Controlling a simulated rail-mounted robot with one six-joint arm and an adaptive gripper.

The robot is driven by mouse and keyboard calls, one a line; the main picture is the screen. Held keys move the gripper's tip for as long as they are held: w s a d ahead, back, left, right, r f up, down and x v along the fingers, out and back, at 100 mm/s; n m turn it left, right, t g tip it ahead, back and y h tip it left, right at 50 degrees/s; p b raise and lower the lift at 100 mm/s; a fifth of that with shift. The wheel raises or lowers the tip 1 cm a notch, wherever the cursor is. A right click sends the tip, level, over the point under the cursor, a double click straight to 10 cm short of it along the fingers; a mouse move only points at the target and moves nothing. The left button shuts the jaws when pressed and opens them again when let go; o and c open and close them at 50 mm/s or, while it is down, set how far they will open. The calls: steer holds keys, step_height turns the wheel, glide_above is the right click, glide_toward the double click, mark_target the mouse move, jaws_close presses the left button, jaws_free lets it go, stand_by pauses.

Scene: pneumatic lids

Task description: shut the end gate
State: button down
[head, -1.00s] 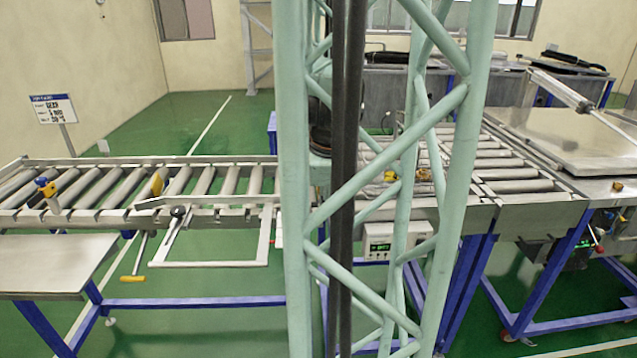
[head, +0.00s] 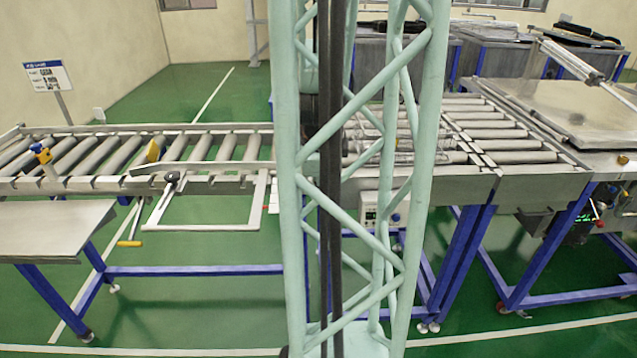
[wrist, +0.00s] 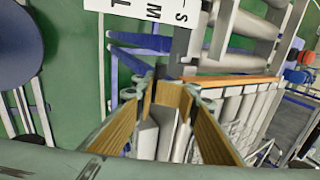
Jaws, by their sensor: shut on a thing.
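In the wrist view my gripper (wrist: 171,90) has its two tan-faced fingers close together at the end of a roller bed. An orange-brown bar (wrist: 240,80), which looks like the end gate, runs across the rollers and meets the fingertips. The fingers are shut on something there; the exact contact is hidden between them. In the head view my gripper does not show clearly, and my lattice mast covers the middle of the conveyor.
A roller conveyor (head: 110,180) runs left, with a white side frame (head: 210,226) and black-knobbed lever (head: 171,178). More rollers (head: 500,135) and a metal table (head: 590,120) stand right. A steel table (head: 50,225) is front left. In the wrist view a lettered sign (wrist: 150,12) is close by.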

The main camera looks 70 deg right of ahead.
steer(key=shift+s+a+f, duration=0.15)
steer(key=shift+a+f, duration=0.25)
steer(key=shift+a, duration=0.05)
steer(key=c, duration=2.9)
jaws_free()
steer(key=shift+d, duration=0.1)
steer(key=shift+o, duration=0.6)
steer(key=shift+r, duration=0.15)
steer(key=shift+d+r, duration=0.1)
steer(key=shift+r, duration=0.1)
